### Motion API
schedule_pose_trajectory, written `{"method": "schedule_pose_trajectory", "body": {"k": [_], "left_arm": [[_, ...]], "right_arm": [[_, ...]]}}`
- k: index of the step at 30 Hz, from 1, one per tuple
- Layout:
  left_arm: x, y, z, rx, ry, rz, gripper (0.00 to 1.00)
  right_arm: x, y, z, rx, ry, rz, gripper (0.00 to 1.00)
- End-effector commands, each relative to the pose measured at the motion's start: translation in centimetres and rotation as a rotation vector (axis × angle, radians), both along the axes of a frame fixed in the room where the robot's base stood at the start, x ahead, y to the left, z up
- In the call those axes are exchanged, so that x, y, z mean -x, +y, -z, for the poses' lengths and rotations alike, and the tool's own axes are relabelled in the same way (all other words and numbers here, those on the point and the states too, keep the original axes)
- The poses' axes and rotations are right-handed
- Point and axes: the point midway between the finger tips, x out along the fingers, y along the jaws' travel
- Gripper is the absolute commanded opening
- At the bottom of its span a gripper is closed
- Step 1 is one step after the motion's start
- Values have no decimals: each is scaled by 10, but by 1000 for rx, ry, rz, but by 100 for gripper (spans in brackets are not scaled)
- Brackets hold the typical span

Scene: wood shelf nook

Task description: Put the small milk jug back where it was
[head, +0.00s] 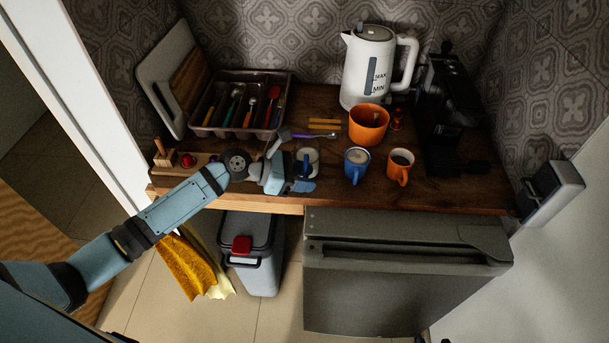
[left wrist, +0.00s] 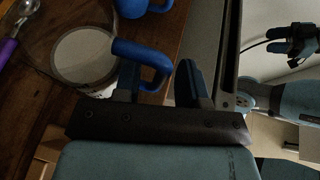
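The small milk jug (head: 311,155) is white with a blue handle and stands on the wooden counter near its front edge. It also shows in the left wrist view (left wrist: 82,56), with its blue handle (left wrist: 155,52) toward my gripper. My left gripper (head: 301,177) is at the front left of the jug. In the left wrist view its two fingers (left wrist: 164,84) are apart, with the end of the handle at the gap between them. Whether they touch the handle I cannot tell. A dark part at the upper right (left wrist: 292,40) may be my right gripper; its fingers are unclear.
A blue mug (head: 357,158), an orange mug (head: 400,160) and a larger orange pot (head: 368,125) stand right of the jug. A purple-handled scoop (head: 312,136) lies behind it. A cutlery tray (head: 280,78), white kettle (head: 362,75) and black coffee machine (head: 447,105) stand farther back.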

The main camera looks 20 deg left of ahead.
Motion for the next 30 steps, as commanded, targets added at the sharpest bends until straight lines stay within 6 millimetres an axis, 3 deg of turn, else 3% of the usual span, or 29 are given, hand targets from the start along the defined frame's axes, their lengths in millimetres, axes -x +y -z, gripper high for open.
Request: {"method": "schedule_pose_trajectory", "body": {"k": [8, 21, 27, 30], "left_arm": [[3, 6, -5, -1, 0, -1, 38], [41, 78, -39, -3, 1, 0, 38], [50, 95, -47, -2, -1, 1, 38], [55, 94, -38, -37, -48, 10, 38]], "right_arm": [[0, -1, 1, 1, 1, 1, 47], [0, -1, 2, 1, 3, 2, 47], [0, -1, 3, 1, 4, 3, 47], [0, -1, 3, 1, 4, 3, 47]]}}
